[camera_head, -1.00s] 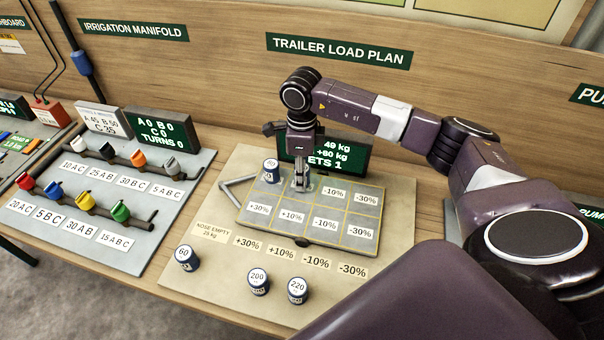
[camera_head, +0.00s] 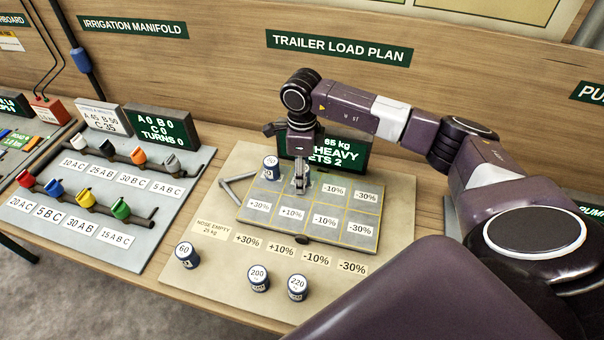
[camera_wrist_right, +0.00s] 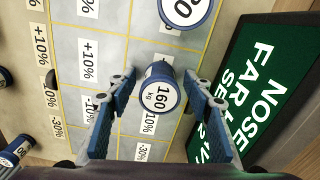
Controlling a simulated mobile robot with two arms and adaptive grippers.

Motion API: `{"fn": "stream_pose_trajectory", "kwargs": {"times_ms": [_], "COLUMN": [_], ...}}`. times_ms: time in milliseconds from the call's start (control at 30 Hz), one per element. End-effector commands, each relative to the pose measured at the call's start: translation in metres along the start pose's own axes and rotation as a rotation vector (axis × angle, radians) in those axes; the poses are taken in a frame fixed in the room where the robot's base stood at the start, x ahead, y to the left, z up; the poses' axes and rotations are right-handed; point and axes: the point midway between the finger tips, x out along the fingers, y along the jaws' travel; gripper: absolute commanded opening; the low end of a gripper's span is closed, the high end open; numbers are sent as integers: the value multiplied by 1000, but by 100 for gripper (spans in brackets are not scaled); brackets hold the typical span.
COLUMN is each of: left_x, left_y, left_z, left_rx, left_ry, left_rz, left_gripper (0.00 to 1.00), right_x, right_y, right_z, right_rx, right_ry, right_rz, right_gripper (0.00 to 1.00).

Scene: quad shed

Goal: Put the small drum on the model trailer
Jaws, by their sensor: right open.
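The model trailer (camera_head: 340,238) is a grey bed marked into yellow-lined squares with percentage labels, with a drawbar at its left. A small blue drum with a white top (camera_head: 271,168) stands in its far left square. A drum reading 160 kg (camera_wrist_right: 158,97) stands on the bed between the fingers of my right gripper (camera_head: 300,187) in the right wrist view; the gripper hides most of it in the head view. The fingers are open beside it. Drums reading 60 (camera_head: 187,256), 200 (camera_head: 259,279) and 220 (camera_head: 297,288) stand on the board in front. My left gripper is out of view.
A dark display (camera_head: 345,150) stands close behind the trailer, partly behind my right arm. A label strip (camera_head: 318,260) lies in front of the trailer. The irrigation manifold panel (camera_head: 150,250) with coloured valves is at the left.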

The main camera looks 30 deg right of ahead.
Motion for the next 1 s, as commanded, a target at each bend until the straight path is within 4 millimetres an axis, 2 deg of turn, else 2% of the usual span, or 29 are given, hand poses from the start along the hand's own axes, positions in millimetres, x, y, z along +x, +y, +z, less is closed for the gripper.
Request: {"fn": "stream_pose_trajectory", "kwargs": {"times_ms": [133, 400, 600, 733, 1000], "left_x": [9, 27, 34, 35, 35], "left_y": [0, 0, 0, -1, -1], "left_z": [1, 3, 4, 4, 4], "left_rx": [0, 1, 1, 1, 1], "left_ry": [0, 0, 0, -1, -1], "left_rz": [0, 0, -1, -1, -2], "left_gripper": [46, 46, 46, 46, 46], "right_x": [-19, -78, -110, -119, -121], "right_y": [-1, -1, -1, 0, 0], "right_z": [1, 1, 1, 0, 0], "right_rx": [-2, -2, 0, -1, 0], "right_ry": [-5, -5, -2, -1, 0], "right_rz": [-4, -5, -2, 0, 1], "right_gripper": [47, 47, 47, 47, 47]}}
